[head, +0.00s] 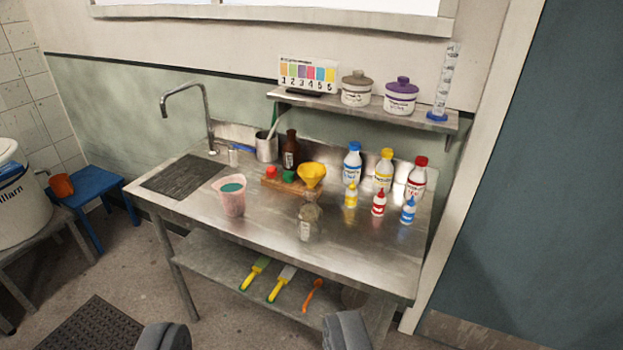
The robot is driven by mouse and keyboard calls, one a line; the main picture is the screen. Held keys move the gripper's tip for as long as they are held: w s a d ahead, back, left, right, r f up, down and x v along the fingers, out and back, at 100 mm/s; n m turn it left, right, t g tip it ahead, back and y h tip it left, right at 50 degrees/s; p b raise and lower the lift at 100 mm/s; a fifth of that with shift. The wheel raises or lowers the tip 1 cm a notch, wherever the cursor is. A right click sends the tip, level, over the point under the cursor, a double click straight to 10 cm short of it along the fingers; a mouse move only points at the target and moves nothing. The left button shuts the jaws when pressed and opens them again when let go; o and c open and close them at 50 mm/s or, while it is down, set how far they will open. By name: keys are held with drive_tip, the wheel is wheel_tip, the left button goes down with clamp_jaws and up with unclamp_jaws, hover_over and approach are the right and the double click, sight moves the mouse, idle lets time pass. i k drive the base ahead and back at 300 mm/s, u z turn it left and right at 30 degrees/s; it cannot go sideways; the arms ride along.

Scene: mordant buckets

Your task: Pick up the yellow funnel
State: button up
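The yellow funnel (312,174) is on the steel counter, at the right end of a small wooden block (272,183). Its wide mouth faces up. Whether its stem sits in a hole of the block is too small to tell. My gripper (256,338) is at the bottom edge of the head view, well short of the counter. Its two grey fingers are wide apart with nothing between them.
Bottles with blue, yellow and red caps (384,170) stand right of the funnel. A pink beaker (231,197) stands to its left. A brown bottle (291,150) and steel cup (266,147) are behind. A wall shelf (330,103) overhangs the back. The counter's front right is clear.

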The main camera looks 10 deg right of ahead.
sight(312, 173)
drive_tip(key=k, duration=1.2)
drive_tip(key=u, duration=0.6)
drive_tip(key=i, duration=3)
drive_tip(key=z, duration=1.1)
drive_tip(key=i, duration=0.8)
drive_tip(key=z, duration=0.4)
drive_tip(key=k, duration=0.85)
